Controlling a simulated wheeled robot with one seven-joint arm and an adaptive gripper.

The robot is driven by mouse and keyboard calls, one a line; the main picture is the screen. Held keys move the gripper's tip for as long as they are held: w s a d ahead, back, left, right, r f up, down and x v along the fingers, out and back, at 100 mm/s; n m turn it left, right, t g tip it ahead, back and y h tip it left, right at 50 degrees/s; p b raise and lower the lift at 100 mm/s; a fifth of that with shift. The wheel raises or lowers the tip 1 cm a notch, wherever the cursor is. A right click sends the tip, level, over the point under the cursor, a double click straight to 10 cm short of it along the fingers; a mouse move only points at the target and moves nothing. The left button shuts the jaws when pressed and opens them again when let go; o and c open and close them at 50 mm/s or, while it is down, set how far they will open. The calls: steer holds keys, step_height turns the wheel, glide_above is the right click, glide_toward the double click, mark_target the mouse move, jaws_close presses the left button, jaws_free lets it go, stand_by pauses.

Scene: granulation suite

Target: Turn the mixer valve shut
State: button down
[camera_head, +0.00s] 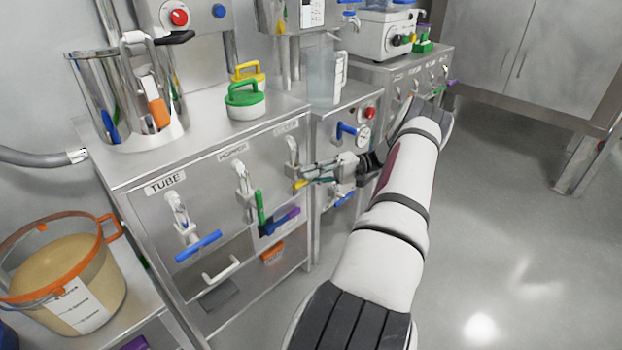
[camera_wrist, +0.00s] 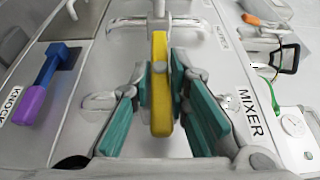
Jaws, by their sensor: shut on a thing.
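The mixer valve's yellow lever (camera_wrist: 160,85) runs upright through the middle of the wrist view, beside the "MIXER" label (camera_wrist: 250,112). My gripper (camera_wrist: 162,115) is shut on this lever, with its teal finger pads on either side of it. In the head view, my gripper (camera_head: 318,173) is at the right end of the steel cabinet's front. The yellow lever's end (camera_head: 300,184) sticks out to its left, below a metal valve body (camera_head: 293,153). The rest of the lever is hidden by the gripper there.
To the left are a blue-handled tube valve (camera_head: 198,246) and a green-handled valve (camera_head: 261,212). A blue and purple lever (camera_head: 280,222) sits low, close to my gripper. A gauge (camera_head: 363,134) and blue levers are on the cabinet to the right.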

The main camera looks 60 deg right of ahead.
stand_by(0.3)
steer(key=c, duration=1.5)
jaws_free()
steer(key=shift+c, duration=0.2)
steer(key=v, duration=0.7)
steer(key=shift+s+d, duration=0.15)
steer(key=shift+d, duration=0.05)
